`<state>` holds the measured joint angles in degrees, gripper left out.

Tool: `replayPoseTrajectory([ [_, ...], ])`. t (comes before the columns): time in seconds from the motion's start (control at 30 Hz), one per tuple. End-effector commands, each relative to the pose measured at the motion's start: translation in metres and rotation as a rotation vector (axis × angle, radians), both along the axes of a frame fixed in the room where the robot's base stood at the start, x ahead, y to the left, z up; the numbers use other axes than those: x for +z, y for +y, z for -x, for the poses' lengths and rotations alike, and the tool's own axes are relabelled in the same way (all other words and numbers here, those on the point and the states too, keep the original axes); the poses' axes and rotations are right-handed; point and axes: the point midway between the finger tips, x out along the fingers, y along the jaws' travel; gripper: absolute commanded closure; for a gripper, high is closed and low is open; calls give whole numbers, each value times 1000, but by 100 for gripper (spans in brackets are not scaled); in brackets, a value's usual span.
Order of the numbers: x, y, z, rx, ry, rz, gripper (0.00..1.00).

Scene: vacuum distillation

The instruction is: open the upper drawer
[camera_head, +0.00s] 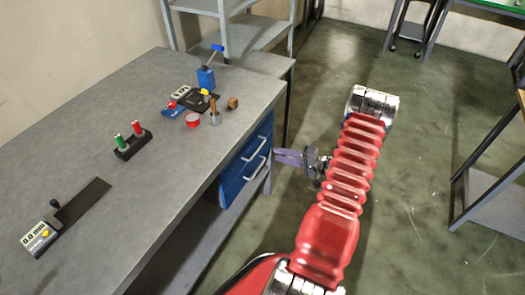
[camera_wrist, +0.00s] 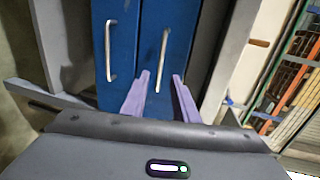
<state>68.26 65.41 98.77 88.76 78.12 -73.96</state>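The upper drawer (camera_head: 255,139) is a shut blue front with a pale bar handle (camera_head: 254,149) under the grey worktop. In the wrist view the upper drawer (camera_wrist: 181,28) appears to be the right of two blue fronts, its handle (camera_wrist: 162,60) standing nearly upright in the picture. My gripper (camera_head: 277,156) is just right of the drawer fronts, its purple fingers pointing at them. In the wrist view my gripper (camera_wrist: 162,80) is open and empty, its fingertips to either side of that handle's near end. Any contact cannot be told.
The lower drawer (camera_head: 236,181), also blue and shut, has its own handle (camera_wrist: 108,50) left of my fingers. The worktop (camera_head: 150,190) carries a scale (camera_head: 41,238), a tube rack (camera_head: 133,146) and small tools. Open floor (camera_head: 415,190) lies right of my arm.

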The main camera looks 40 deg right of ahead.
Motion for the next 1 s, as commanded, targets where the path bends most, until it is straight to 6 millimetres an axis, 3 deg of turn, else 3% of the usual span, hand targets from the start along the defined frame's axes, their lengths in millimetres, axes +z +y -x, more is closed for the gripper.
replayPoseTrajectory([
  [0.5,-16,26,-73,1,0,0,73],
  [0.7,-20,31,-85,0,1,-1,73],
  [1.0,-20,31,-87,-1,1,0,73],
])
